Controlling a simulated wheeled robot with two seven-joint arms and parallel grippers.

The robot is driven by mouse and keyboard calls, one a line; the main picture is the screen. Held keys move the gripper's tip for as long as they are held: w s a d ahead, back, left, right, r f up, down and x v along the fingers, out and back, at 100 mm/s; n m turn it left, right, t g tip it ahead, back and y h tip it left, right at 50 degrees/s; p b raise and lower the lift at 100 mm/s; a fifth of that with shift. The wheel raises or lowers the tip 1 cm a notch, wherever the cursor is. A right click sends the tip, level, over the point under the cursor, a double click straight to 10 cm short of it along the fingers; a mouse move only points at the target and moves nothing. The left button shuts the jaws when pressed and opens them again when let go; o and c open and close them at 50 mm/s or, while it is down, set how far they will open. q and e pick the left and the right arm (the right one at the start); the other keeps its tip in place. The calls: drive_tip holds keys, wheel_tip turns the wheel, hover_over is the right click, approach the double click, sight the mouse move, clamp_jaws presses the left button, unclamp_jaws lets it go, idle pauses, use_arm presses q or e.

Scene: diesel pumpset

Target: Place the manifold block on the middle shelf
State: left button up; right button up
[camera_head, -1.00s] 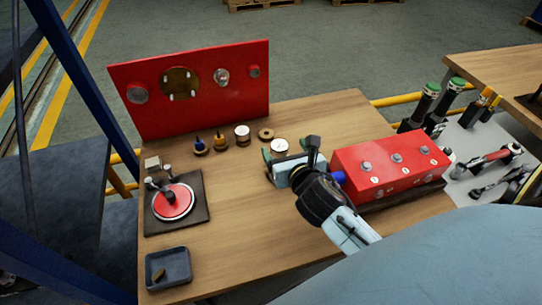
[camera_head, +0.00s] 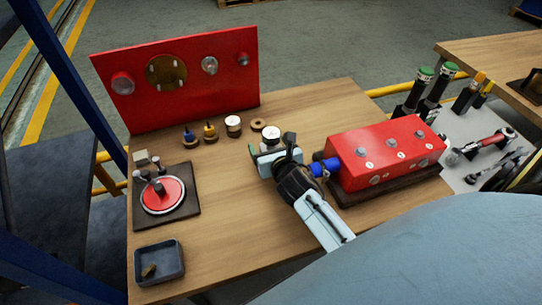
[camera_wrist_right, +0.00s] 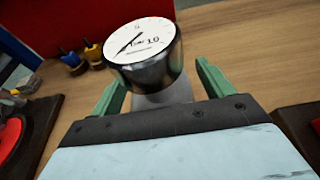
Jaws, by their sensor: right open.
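A red block with bolts on top and a blue fitting on its left end (camera_head: 388,152), likely the manifold block, sits on a dark base at the right of the wooden table. My right gripper (camera_head: 270,153) is left of the block and apart from it. In the wrist view its green fingers (camera_wrist_right: 160,88) are open, with a round white-faced gauge (camera_wrist_right: 142,42) standing between or just beyond them. I cannot tell whether they touch it. The same gauge (camera_head: 270,133) shows in the head view. No middle shelf is identifiable. My left gripper is out of view.
A red panel (camera_head: 215,88) stands at the table's back left. Small fittings and another gauge (camera_head: 233,123) stand before it. A dark plate with a red disc (camera_head: 178,194) and a small tray (camera_head: 172,272) lie left. The table's middle front is clear.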

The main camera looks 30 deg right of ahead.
drive_tip(key=shift+w+f, duration=0.1)
drive_tip(key=shift+w, duration=0.15)
drive_tip(key=c, duration=1.3)
drive_tip(key=shift+d, duration=0.1)
drive_tip(key=shift+c, duration=1.3)
